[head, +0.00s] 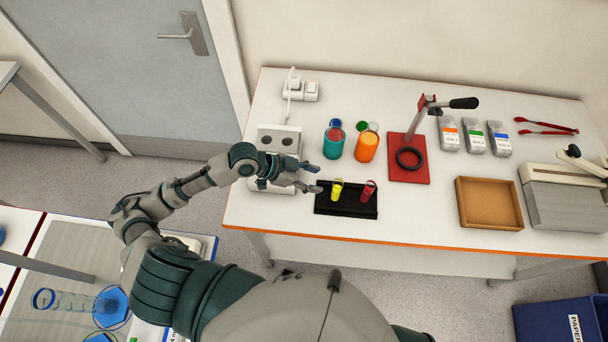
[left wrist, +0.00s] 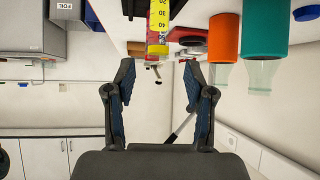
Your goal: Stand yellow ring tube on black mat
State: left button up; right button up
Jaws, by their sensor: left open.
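The yellow tube (head: 336,191) stands upright on the left half of the black mat (head: 346,211) near the table's front edge. A red tube (head: 368,191) stands on the same mat to its right. My left gripper (head: 316,178) is open, just left of the yellow tube, with its fingers pointing toward it. In the left wrist view, which is upside down, the yellow tube (left wrist: 158,22) shows a printed scale and lies ahead of the open fingers (left wrist: 158,75), not gripped. My right gripper is out of view.
A white device (head: 277,150) is beside my left arm.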

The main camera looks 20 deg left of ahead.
pick_arm(q)
jog(key=v, duration=0.3)
jog(key=shift+s+a+r, duration=0.1)
jog(key=shift+a+r, duration=0.1)
jog(key=shift+r, duration=0.05)
jog(key=shift+a, duration=0.1)
